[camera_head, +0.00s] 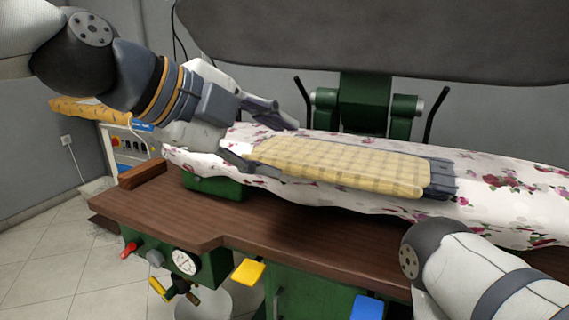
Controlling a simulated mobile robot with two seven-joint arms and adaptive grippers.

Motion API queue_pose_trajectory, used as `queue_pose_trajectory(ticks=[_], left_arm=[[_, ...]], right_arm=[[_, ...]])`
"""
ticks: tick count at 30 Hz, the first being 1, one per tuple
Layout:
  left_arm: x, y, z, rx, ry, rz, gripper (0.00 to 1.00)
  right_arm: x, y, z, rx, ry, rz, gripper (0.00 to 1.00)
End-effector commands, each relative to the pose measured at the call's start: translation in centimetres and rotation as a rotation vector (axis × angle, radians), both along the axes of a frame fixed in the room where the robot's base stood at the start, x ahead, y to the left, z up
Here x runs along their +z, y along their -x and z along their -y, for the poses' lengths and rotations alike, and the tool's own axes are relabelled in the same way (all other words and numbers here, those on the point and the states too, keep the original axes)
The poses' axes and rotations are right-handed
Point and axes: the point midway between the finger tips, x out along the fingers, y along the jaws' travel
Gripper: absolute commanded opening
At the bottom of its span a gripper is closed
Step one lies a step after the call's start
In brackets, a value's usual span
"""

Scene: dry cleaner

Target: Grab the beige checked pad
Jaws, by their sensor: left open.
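The beige checked pad (340,164) lies lengthwise on a floral-covered pressing board (500,190). A dark grey part (443,179) shows at the pad's right end. My left gripper (262,140) comes in from the upper left and is open at the pad's left end. One finger is on the far side of that end and the other on the near side, close to the pad's left edge. I cannot tell whether either finger touches the pad. My right arm shows at the lower right, but its gripper is out of view.
A grey upper press plate (380,40) hangs above the board on a green bracket (365,103). A brown wooden table (190,210) lies in front, with a small brown block (142,174) at its left. A gauge (185,262) and pedals sit below.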

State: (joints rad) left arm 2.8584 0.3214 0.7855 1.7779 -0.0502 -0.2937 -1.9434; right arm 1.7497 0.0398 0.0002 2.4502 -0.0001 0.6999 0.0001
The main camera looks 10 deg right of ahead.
Motion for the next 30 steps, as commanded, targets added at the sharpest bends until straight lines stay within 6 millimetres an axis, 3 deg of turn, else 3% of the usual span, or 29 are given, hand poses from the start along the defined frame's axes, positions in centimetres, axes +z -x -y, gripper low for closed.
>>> queue_pose_trajectory(ticks=[7, 11, 18, 27, 30], left_arm=[[-3.4, -2.1, 3.7, -0.008, -0.012, -0.005, 0.45], [-4.1, -2.8, 4.7, -0.006, -0.008, -0.002, 0.45], [-7.0, -5.2, 7.0, -0.007, -0.009, -0.002, 0.45], [-7.2, -5.6, 7.6, -0.005, -0.007, 0.002, 0.45], [-7.2, -5.6, 7.6, -0.005, -0.007, 0.002, 0.22]], right_arm=[[-0.5, 0.5, 0.0, 0.0, 0.0, -0.018, 0.0], [-0.6, 0.6, 0.0, 0.0, 0.0, -0.02, 0.0], [-0.9, 0.9, 0.0, 0.0, 0.001, -0.031, 0.0], [-0.9, 0.9, 0.0, 0.0, 0.001, -0.03, 0.0], [-0.9, 0.9, 0.0, 0.0, 0.001, -0.03, 0.0]])
